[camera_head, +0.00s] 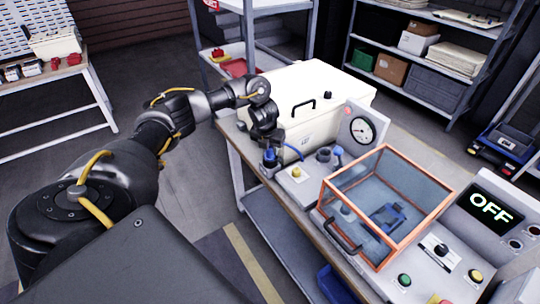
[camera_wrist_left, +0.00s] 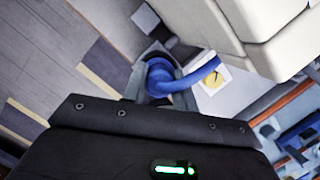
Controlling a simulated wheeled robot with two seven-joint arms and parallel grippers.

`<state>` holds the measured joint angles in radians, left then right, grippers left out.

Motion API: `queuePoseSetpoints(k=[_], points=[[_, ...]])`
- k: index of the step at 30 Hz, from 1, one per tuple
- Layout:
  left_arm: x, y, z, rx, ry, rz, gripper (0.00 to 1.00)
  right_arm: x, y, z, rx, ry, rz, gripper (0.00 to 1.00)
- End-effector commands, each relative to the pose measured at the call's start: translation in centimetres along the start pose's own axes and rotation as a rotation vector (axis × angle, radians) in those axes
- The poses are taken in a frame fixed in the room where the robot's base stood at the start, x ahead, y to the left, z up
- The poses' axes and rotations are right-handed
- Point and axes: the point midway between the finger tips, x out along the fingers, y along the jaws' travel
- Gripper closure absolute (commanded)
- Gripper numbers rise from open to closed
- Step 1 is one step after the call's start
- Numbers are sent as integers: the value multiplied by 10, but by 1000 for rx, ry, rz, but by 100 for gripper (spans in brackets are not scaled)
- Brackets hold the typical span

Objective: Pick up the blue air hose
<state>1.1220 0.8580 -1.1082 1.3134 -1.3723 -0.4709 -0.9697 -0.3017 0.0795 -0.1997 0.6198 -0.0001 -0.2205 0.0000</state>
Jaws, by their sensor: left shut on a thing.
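The blue air hose (camera_head: 294,150) stands at the left end of the bench, in front of the cream case. Its thick blue end also shows in the left wrist view (camera_wrist_left: 160,78), with a curved part running right toward the case. My left gripper (camera_head: 269,157) is pointed down at the hose's left end and is shut on it. The fingertips are small and partly hidden in the head view. My right gripper is not in view.
The cream case (camera_head: 318,98) with black handles stands close behind my left gripper. A pressure gauge (camera_head: 362,130), an orange-framed clear box (camera_head: 388,200) and a panel reading OFF (camera_head: 490,208) stand to the right. Open floor lies left of the bench.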

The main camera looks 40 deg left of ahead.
Motion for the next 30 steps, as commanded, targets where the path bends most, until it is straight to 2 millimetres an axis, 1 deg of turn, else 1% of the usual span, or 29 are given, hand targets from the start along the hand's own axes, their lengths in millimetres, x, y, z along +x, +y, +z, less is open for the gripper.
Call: queuePoseSetpoints(k=[8,11,14,17,18,20,22,26,27,30], points=[[-1,0,1,0,-1,-1,96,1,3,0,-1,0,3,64],[-5,0,3,0,-3,-2,96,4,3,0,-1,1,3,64],[-14,-1,5,0,-4,-3,96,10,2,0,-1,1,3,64],[-31,0,11,1,-7,-2,96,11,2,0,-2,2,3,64],[-42,2,8,3,-6,0,96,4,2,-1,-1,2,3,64],[-54,5,3,4,-6,1,96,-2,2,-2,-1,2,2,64],[-72,9,-3,5,-8,0,96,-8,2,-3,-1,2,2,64],[-109,16,-20,4,-7,0,96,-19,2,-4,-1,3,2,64],[-112,19,-29,4,-4,0,96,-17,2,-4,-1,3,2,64],[-126,25,-48,4,-4,0,96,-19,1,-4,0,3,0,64]])
